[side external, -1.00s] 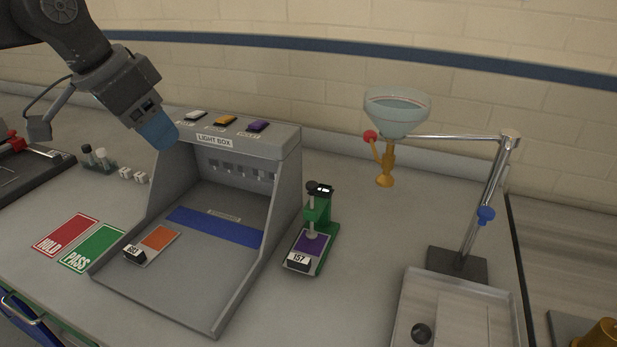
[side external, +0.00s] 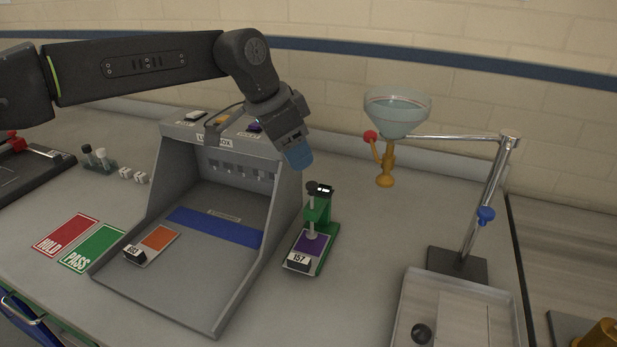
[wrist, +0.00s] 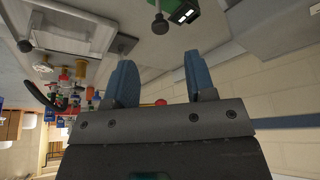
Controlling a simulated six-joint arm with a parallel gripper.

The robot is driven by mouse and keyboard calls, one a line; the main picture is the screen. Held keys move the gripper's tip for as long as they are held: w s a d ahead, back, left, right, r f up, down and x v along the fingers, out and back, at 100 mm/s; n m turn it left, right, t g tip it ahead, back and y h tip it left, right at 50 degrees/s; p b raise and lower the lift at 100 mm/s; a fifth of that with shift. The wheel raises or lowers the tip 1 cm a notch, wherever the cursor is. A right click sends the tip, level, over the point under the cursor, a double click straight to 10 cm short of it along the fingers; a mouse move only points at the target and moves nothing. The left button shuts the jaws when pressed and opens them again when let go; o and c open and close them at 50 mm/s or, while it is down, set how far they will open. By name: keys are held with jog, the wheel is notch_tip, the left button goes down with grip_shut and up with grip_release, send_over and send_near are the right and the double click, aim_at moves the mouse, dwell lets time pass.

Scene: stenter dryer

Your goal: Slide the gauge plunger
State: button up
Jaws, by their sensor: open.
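The green gauge (side external: 322,211) stands on the bench just right of the light box. Its dark knob and pale plunger (side external: 311,221) are at the front, with the foot over a purple swatch (side external: 312,243) tagged 157. My gripper (side external: 299,158), with blue fingers, hangs above and slightly left of the gauge, apart from it. In the wrist view the two blue fingers (wrist: 160,84) are spread with nothing between them. The gauge's green head (wrist: 184,10) and the dark knob (wrist: 160,24) show at the top edge there, beyond the fingertips.
The grey light box (side external: 282,210) stands left of the gauge, its side wall close to my gripper. A glass funnel (side external: 398,112) on a chrome stand (side external: 490,190) is to the right. A grey tray (side external: 404,310) lies front right. Bench between gauge and stand is clear.

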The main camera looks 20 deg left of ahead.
aim_at(311, 184)
jog(key=x, duration=0.7)
jog(key=shift+f, duration=0.1)
jog(key=shift+c, duration=0.3)
grip_shut()
